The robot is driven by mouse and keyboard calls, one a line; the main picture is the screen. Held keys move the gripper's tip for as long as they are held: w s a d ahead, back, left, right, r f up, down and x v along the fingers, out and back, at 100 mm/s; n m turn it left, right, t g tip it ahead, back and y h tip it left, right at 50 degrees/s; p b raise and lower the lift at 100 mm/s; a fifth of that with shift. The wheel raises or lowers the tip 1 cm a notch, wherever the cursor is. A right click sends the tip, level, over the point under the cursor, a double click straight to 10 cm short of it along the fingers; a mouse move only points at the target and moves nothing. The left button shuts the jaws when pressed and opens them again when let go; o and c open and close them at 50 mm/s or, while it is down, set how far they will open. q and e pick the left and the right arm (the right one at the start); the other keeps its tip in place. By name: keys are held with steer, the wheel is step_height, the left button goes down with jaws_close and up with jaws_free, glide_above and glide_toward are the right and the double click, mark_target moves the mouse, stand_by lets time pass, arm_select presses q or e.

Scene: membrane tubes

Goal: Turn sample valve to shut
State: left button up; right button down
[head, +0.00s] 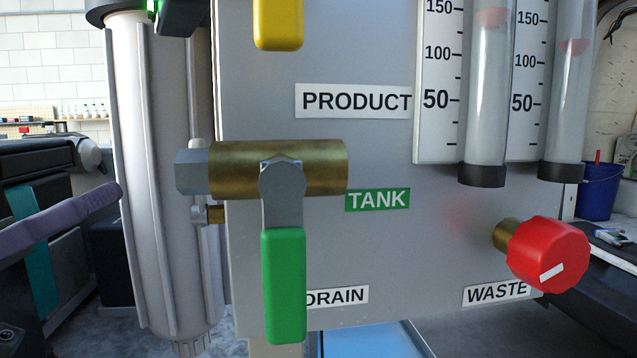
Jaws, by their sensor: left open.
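No label reading "sample" shows, so I cannot tell which valve is the sample valve. A brass valve body (325,168) on the grey panel carries a green lever (284,285) that hangs straight down, over the left end of the DRAIN label (340,295). A green TANK label (385,199) is to its right. A yellow handle (278,22) is cut off at the top. A red knob (550,255) with a white mark is at the WASTE label (482,293). My left gripper (95,204), a purple finger, is at the left, apart from the valves and open. My right gripper is not in view.
A tall white cylinder (160,190) stands left of the panel (420,240). Two clear flow tubes (490,110) with scales are at the upper right. The PRODUCT label (353,101) is above the brass valve. A blue bucket (598,192) is behind at right.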

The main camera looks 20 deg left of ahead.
mark_target(191, 156)
arm_select(q)
steer(key=p+x, duration=0.1)
steer(key=x, duration=0.6)
steer(key=shift+d+r+p, duration=0.2)
steer(key=shift+r+p, duration=0.1)
steer(key=shift+p, duration=0.05)
steer(key=shift+w+d+r, duration=0.15)
steer(key=shift+w+d, duration=0.2)
steer(key=shift+d, duration=0.15)
jaws_close()
